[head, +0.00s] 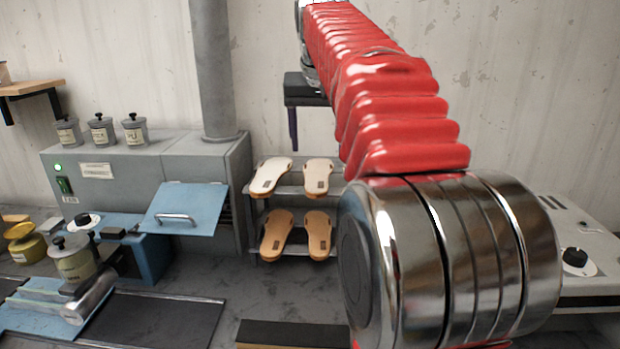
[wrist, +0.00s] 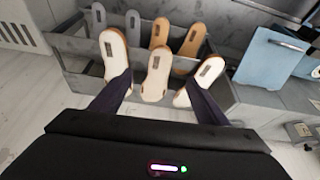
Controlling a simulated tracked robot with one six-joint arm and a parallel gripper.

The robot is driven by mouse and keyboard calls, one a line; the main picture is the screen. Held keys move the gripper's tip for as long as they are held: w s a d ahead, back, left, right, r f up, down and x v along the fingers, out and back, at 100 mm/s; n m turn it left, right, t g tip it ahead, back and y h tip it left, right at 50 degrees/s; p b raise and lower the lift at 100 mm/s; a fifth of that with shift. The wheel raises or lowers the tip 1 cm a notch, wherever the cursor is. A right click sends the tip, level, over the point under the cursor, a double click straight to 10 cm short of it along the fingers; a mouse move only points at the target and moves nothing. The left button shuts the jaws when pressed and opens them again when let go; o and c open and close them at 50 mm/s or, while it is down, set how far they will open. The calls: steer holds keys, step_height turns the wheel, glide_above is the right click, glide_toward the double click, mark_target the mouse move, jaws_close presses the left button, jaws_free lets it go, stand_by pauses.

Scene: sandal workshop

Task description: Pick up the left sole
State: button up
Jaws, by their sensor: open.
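Two white-topped soles with tan edges lie on the rack's upper level in the head view, a left one (head: 270,177) and a right one (head: 317,175). Below them are two tan soles (head: 277,234). The wrist view shows three white soles: a middle one (wrist: 156,72), one at left (wrist: 113,48) and one at right (wrist: 192,85). My gripper (head: 293,130) is above the rack in the head view, apart from the soles. In the wrist view my gripper (wrist: 157,84) is open and empty, its dark fingers either side of the middle sole. My arm hides the rack's right part.
The grey rack (wrist: 75,50) also holds two grey soles (wrist: 132,22) and two tan ones beyond the white row. A grey machine with a blue flap (head: 185,207) stands left of the rack. A grey post (head: 212,70) rises behind. Several lidded pots (head: 102,130) stand on the machine.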

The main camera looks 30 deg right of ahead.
steer(key=shift+f, duration=0.1)
glide_toward(316, 186)
steer(key=shift+s+x, duration=0.25)
steer(key=shift+x, duration=0.9)
steer(key=shift+f, duration=0.25)
steer(key=shift+w+x, duration=0.1)
steer(key=shift+x, duration=1.2)
steer(key=shift+w+x, duration=0.15)
steer(key=shift+x, duration=1.15)
steer(key=shift+r, duration=0.1)
steer(key=shift+c, duration=0.4)
steer(key=c, duration=1.1)
steer(key=shift+r, duration=0.15)
